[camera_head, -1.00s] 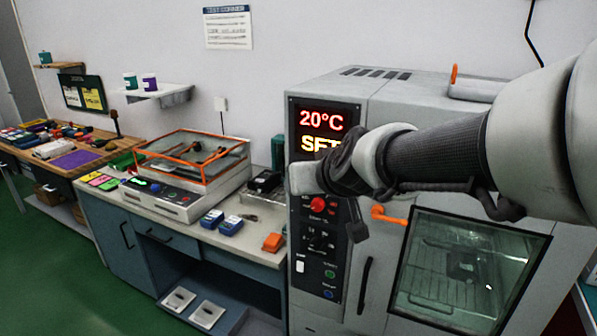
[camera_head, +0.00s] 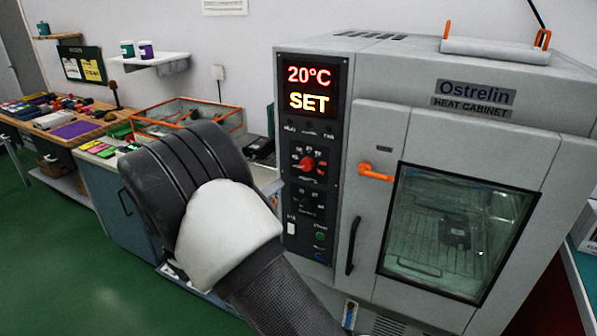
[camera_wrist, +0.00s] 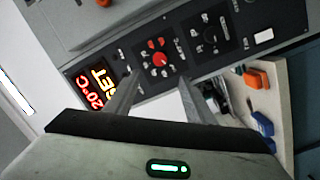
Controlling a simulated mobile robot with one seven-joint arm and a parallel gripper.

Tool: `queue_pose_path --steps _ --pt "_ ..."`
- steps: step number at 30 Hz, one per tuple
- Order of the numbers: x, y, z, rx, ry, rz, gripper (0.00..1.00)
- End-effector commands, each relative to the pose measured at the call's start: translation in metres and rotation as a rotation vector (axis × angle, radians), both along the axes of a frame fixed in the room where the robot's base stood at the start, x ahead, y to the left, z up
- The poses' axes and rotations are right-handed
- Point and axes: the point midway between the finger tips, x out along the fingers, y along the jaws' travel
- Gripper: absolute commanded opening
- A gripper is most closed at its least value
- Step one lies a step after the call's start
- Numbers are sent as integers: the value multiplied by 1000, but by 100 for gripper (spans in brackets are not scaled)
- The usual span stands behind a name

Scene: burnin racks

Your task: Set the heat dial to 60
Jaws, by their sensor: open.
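The heat dial is the red knob (camera_head: 307,163) on the black control panel of the heat cabinet, below the display (camera_head: 309,88) that reads 20°C and SET. In the wrist view the red dial (camera_wrist: 159,59) lies beyond my gripper (camera_wrist: 160,84), a little above the space between its fingertips. The fingers are apart with nothing between them, and they do not touch the dial. The numbers around the dial are too small to read surely.
A black dial (camera_head: 308,198) sits below the red one, with a white switch (camera_head: 291,228) and buttons under it. The cabinet door (camera_head: 376,230) is shut, with an orange latch (camera_head: 375,173) and a black handle (camera_head: 355,246). An orange block (camera_wrist: 256,79) lies on the bench beside the cabinet.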

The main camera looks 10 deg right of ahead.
Motion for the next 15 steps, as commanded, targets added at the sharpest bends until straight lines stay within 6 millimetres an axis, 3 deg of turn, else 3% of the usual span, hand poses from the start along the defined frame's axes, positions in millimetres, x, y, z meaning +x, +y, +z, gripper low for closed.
queue_pose_path --steps 15 --pt "81 -78 0 2 -1 -2 50"
